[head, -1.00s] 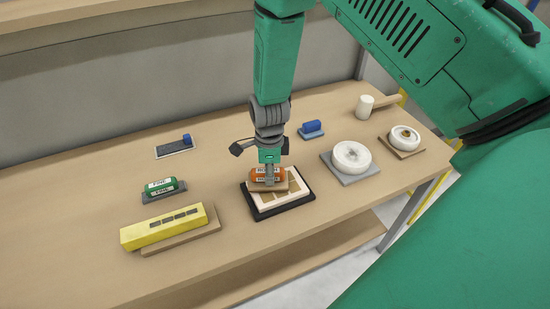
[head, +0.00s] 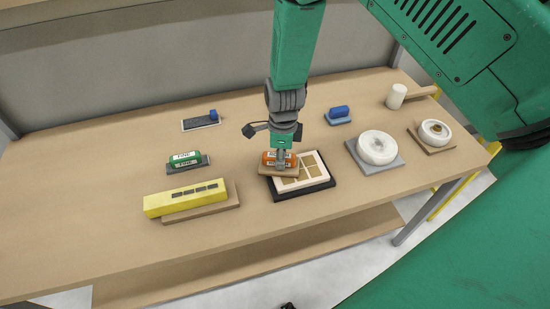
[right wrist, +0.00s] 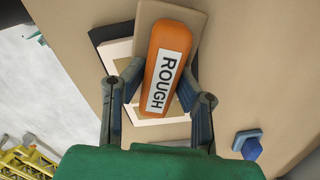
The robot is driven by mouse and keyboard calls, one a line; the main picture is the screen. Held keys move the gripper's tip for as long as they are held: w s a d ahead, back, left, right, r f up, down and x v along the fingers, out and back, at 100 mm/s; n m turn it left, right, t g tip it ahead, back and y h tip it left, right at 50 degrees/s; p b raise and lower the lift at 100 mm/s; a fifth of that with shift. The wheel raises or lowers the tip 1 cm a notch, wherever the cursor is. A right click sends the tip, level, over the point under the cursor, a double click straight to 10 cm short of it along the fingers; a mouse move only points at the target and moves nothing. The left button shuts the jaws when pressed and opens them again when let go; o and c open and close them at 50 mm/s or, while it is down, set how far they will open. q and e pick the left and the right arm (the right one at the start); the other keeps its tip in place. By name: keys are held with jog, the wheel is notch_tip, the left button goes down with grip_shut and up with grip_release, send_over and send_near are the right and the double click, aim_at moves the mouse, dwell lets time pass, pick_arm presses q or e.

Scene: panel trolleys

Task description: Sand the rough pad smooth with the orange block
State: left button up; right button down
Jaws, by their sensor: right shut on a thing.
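The orange block (head: 267,157), on a flat tan base, shows its label "ROUGH" in the right wrist view (right wrist: 165,75). My right gripper (head: 281,163) is shut on it, with one finger on each side. The block is at the left end of the rough pad (head: 312,164), a cream board with brown patches in a black tray (head: 318,187). The block and gripper hide the pad's left part. I cannot tell whether the base touches the pad. My left gripper is not in view.
A green block labelled "FINE" (head: 184,160) and a yellow bar on a board (head: 187,198) stand left. A blue block (head: 339,113) is behind the pad. White round pieces (head: 377,147) and (head: 434,131) stand right. Bare tabletop lies at the front.

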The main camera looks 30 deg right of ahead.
aim_at(296, 174)
jog(key=d, duration=0.3)
jog(key=shift+d+f, duration=0.15)
jog(key=shift+f, duration=0.1)
jog(key=shift+a+r, duration=0.15)
jog(key=shift+a, duration=0.6)
jog(key=shift+s+a, duration=0.15)
jog(key=shift+s, duration=0.05)
jog(key=shift+s+a+p, duration=0.1)
jog(key=shift+s+p, duration=0.4)
jog(key=shift+s, duration=0.3)
jog(key=shift+s+f, duration=0.25)
jog(key=shift+s, duration=0.75)
jog(key=shift+s+a, duration=0.25)
jog(key=shift+a, duration=0.15)
jog(key=shift+s+d+p, duration=0.15)
jog(key=shift+d+p, duration=0.3)
jog(key=shift+d, duration=0.25)
jog(key=d, duration=0.4)
jog(key=s+d+p, duration=0.1)
jog(key=d, duration=0.1)
jog(key=shift+d+r, duration=0.15)
jog(key=shift+d, duration=0.05)
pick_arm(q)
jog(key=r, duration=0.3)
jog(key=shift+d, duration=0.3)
